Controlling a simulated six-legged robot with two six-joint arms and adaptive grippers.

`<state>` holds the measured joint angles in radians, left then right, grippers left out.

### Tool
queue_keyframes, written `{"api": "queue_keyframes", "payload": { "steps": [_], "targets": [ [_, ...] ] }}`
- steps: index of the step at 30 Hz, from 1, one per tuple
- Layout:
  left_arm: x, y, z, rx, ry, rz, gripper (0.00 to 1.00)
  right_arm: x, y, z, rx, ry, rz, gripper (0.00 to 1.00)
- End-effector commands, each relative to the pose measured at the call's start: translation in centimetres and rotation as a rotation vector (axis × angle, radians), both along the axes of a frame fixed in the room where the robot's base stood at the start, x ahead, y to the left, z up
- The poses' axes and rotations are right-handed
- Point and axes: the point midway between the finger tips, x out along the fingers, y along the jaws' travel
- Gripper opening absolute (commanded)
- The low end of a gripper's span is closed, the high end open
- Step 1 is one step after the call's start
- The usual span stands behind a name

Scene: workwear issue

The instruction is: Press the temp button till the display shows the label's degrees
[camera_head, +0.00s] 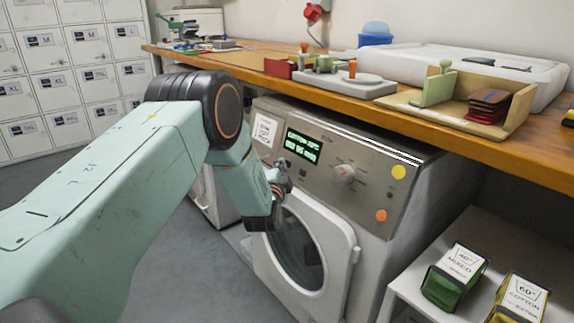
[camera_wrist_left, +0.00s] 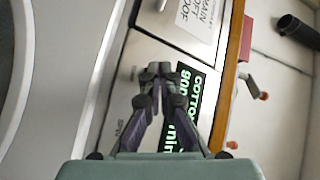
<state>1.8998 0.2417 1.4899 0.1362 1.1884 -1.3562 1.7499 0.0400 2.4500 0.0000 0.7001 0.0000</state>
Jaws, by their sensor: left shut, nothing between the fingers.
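The washing machine (camera_head: 377,172) stands under the wooden counter. Its black display (camera_head: 302,147) has green text starting with "COTTON"; the digits are too small to read surely. The display also shows in the left wrist view (camera_wrist_left: 187,100), sideways and partly covered by my fingers. My left gripper (camera_head: 284,185) is shut and empty, in front of the panel just below the display. Its fingertips (camera_wrist_left: 158,72) look close to the panel; contact cannot be told. No button marked temp is readable. Two packs bear degree labels: a green "40° MIXED" pack (camera_head: 440,290) and a yellow "60° COTTON" pack (camera_head: 510,309).
A white notice (camera_head: 264,131) is left of the display. The counter edge (camera_head: 440,137) overhangs the machine. The white shelf (camera_head: 398,290) holds the packs.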

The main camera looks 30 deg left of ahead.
Motion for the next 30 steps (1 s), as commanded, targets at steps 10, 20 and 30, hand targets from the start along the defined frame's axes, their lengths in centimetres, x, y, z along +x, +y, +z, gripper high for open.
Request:
{"api": "queue_keyframes", "payload": {
  "steps": [10,20,30],
  "targets": [
    [0.32,-0.14,-0.15,0.0,0.0,0.0,0.0,0.0,0.0,-0.2,0.0,0.0,0.0,0.4],
    [0.53,-0.24,-0.21,0.001,0.001,0.0,0.0,0.0,0.0,-0.29,0.0,0.0,0.0,0.4],
    [0.24,-0.12,-0.03,0.001,0.001,0.0,0.0,0.0,0.0,0.19,0.0,0.0,0.0,0.4]
  ]
}}
